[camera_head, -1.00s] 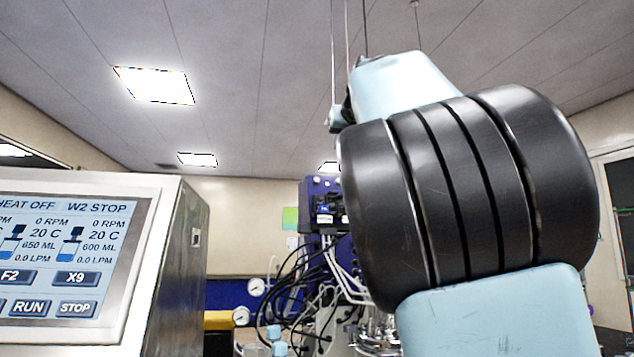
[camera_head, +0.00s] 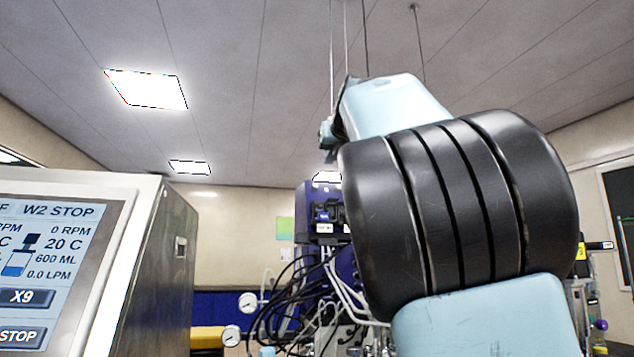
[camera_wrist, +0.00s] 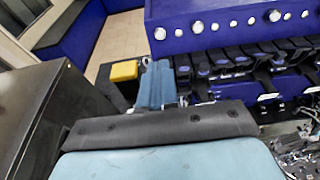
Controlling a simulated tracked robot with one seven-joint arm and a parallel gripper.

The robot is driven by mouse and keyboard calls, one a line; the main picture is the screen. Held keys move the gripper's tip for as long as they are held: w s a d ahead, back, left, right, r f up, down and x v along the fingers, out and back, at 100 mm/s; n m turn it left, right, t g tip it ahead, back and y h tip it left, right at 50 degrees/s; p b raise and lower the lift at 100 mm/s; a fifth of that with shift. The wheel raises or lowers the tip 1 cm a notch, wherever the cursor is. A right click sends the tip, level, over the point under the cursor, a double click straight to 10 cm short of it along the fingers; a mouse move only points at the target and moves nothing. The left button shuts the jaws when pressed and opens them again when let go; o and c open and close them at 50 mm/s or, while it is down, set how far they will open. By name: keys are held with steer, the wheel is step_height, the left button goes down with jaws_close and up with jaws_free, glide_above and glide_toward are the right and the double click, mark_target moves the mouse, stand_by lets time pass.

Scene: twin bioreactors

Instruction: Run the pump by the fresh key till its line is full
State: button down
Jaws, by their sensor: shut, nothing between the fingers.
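In the wrist view, a row of black pump heads (camera_wrist: 235,65) runs below a blue-purple panel (camera_wrist: 175,14). White round buttons (camera_wrist: 232,24) line this panel, but no labels can be read, so I cannot tell which is the fresh key. My gripper (camera_wrist: 157,68) is shut and empty, its light blue fingers to the left of the pump heads, apart from the buttons in the picture. In the head view, the blue pump unit (camera_head: 312,205) is partly hidden behind my arm, with dark and clear tubes below. I cannot tell how full any line is.
A steel cabinet with a control screen (camera_head: 45,255) stands close at left, showing W2 STOP and 0 RPM; its side (camera_wrist: 30,105) shows in the wrist view. Pressure gauges (camera_head: 248,302) and tubing (camera_head: 290,305) stand before the unit. A yellow block (camera_wrist: 124,70) lies behind my fingers.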

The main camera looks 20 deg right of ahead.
glide_toward(315, 184)
stand_by(0.6)
steer(key=shift+w+f, duration=0.35)
steer(key=shift+w, duration=0.35)
stand_by(0.5)
steer(key=shift+w+d+f, duration=0.1)
steer(key=shift+w+f, duration=0.1)
steer(key=shift+w, duration=0.5)
steer(key=shift+x, duration=1.95)
steer(key=shift+w, duration=0.1)
steer(key=shift+x, duration=0.75)
